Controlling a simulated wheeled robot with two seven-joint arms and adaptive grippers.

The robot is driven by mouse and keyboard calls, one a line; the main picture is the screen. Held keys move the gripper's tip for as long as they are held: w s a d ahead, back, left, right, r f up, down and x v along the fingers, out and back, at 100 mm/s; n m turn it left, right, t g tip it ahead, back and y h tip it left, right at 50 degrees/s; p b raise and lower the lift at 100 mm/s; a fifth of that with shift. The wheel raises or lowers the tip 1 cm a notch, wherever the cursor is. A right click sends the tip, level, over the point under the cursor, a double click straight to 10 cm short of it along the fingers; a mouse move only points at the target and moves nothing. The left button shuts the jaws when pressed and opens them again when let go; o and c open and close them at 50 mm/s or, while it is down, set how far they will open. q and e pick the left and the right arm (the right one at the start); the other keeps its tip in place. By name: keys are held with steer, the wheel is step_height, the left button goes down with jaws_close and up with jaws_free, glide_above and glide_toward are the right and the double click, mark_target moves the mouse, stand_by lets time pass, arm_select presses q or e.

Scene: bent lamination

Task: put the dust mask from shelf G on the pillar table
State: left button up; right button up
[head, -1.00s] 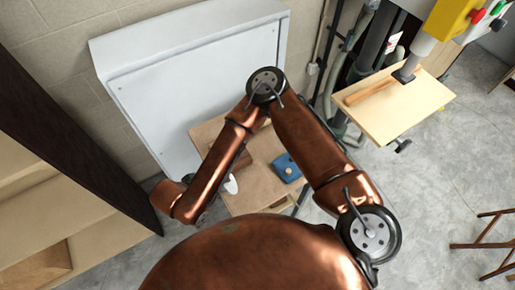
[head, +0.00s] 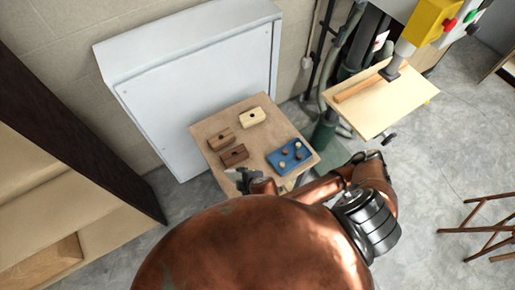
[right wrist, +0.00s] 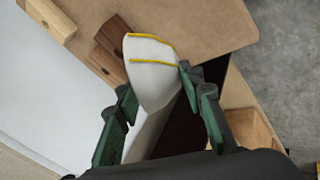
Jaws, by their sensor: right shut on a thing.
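The dust mask (right wrist: 155,85) is white with yellow straps, held between the fingers of my right gripper (right wrist: 157,84) in the right wrist view. In the head view my right gripper (head: 243,178) is at the near edge of a small brown table (head: 208,133); the mask is too small to make out clearly there. The pale table (head: 405,105) of a pillar drill stands to the right of the gripper, with a wooden strip (head: 358,89) on it. My left gripper is not in view.
The brown table carries several drilled wooden blocks (head: 252,117) and a blue tray (head: 282,163) with small round pieces. A yellow drill head (head: 432,22) hangs above the pale table. Wooden shelving (head: 60,190) stands at the left, a wooden stool (head: 490,225) at the right.

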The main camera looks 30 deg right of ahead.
arm_select(q)
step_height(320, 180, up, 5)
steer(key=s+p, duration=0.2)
steer(key=p, duration=0.3)
arm_select(e)
steer(key=s+d+r+n+g+y, duration=0.1)
steer(key=s+d+r+n+y, duration=0.1)
steer(key=s+d+r+n, duration=0.3)
steer(key=s+d+r+n+g+y, duration=0.1)
steer(key=s+d+n+y, duration=0.15)
steer(key=d, duration=0.35)
steer(key=b, duration=0.6)
glide_above(263, 165)
step_height(263, 165, down, 9)
steer(key=shift+w+f+n+p, duration=0.1)
steer(key=shift+f+n+p, duration=0.4)
steer(key=shift+f, duration=1.45)
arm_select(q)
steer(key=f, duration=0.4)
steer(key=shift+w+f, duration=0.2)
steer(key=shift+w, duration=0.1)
arm_select(e)
steer(key=o, duration=0.9)
steer(key=shift+o, duration=0.2)
